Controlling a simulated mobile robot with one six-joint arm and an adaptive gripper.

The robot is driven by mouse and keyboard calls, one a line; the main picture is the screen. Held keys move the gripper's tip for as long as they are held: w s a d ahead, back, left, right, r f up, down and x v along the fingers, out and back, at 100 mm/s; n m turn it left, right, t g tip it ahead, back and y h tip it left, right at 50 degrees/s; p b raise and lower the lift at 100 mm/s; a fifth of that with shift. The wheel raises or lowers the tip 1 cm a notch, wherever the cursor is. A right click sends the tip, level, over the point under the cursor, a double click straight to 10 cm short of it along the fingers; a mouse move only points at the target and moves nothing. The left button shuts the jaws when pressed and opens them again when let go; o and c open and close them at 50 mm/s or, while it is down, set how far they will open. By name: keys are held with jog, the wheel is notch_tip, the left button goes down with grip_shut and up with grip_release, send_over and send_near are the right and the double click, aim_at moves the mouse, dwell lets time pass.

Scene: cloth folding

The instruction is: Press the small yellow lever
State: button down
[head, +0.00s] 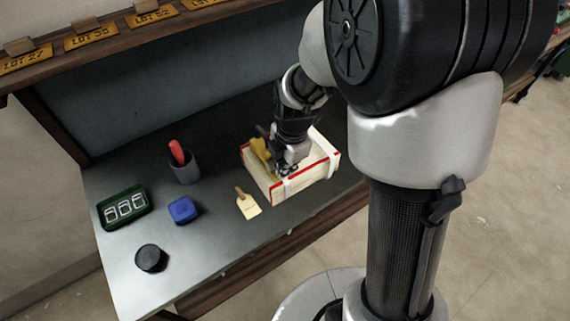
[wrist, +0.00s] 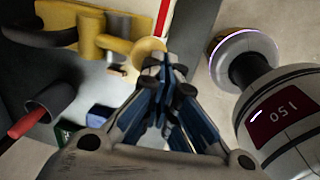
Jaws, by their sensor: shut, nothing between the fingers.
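A yellow lever assembly (head: 260,149) stands on the left end of a pale box with red edges (head: 316,173). In the wrist view it shows as a yellow bracket (wrist: 87,32) with a rod and a round yellowish end (wrist: 150,50). A dark handle-like part (wrist: 40,33) lies beside it. My gripper (head: 284,172) is over the box, just right of the yellow part in the head view. Its fingertips (wrist: 165,65) are together and empty, close to the round end. I cannot tell whether they touch it. My gripper hides part of the box top.
A grey cup (head: 185,168) with a red-handled item stands left of the box. A shelf with lot plates (head: 90,36) runs behind.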

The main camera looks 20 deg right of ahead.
dwell(0.4)
jog(key=shift+r+p, duration=0.6)
jog(key=shift+r, duration=0.1)
